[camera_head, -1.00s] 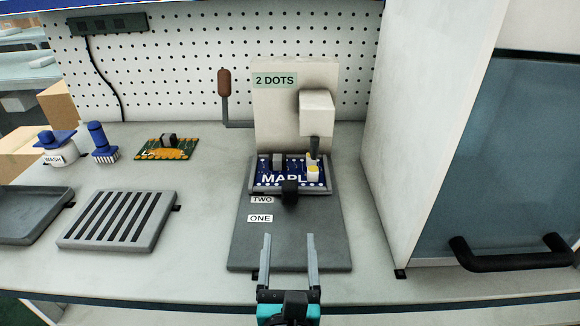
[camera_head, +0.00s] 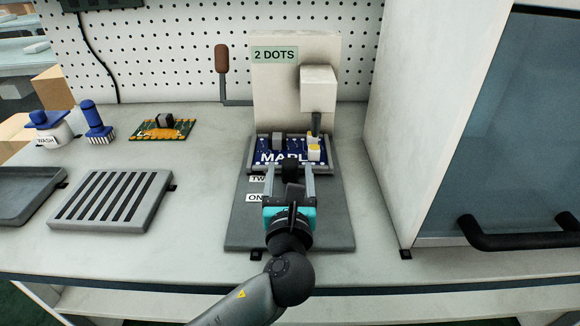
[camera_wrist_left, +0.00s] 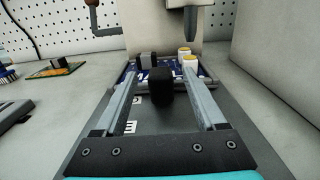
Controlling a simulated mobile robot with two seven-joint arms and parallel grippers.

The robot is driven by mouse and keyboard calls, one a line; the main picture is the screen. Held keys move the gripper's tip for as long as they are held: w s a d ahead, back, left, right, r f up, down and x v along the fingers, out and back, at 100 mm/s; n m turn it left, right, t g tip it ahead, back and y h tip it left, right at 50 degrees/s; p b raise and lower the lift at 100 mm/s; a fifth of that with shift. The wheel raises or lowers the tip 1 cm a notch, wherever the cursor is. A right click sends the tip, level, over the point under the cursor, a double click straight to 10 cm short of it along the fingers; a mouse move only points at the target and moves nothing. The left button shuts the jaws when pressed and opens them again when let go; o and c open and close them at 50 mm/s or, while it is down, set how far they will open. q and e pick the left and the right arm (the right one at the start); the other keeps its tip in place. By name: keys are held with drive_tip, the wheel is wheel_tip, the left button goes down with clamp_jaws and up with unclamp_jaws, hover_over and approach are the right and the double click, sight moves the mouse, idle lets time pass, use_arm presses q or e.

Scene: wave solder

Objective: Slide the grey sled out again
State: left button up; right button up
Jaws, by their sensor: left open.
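The grey sled (camera_head: 333,170) sits at the back of the dark base plate (camera_head: 335,225), under the head of the "2 DOTS" machine (camera_head: 318,90). It carries a blue board (camera_head: 265,145) marked MAPL, with a grey part and yellow-topped white parts. The sled's black knob (camera_head: 290,170) sticks out at its front; the knob also shows in the left wrist view (camera_wrist_left: 161,87). My left gripper (camera_head: 290,170) is open, its fingers on either side of the knob, with gaps visible in the left wrist view. My right gripper is not in view.
A brown-handled lever (camera_head: 221,60) stands left of the machine. A green board (camera_head: 162,130), brush (camera_head: 97,125), wash bottle (camera_head: 48,128), slotted rack (camera_head: 112,200) and grey tray (camera_head: 25,190) are on the left. A cabinet with a black handle (camera_head: 520,235) stands on the right.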

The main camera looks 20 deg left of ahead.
use_arm(q)
drive_tip(key=shift+b+x, duration=0.45)
drive_tip(key=shift+x, duration=1.3)
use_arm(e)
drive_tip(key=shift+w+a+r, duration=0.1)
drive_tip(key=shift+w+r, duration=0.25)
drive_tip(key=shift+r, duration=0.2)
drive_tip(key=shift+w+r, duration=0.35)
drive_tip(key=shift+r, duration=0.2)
use_arm(q)
clamp_jaws()
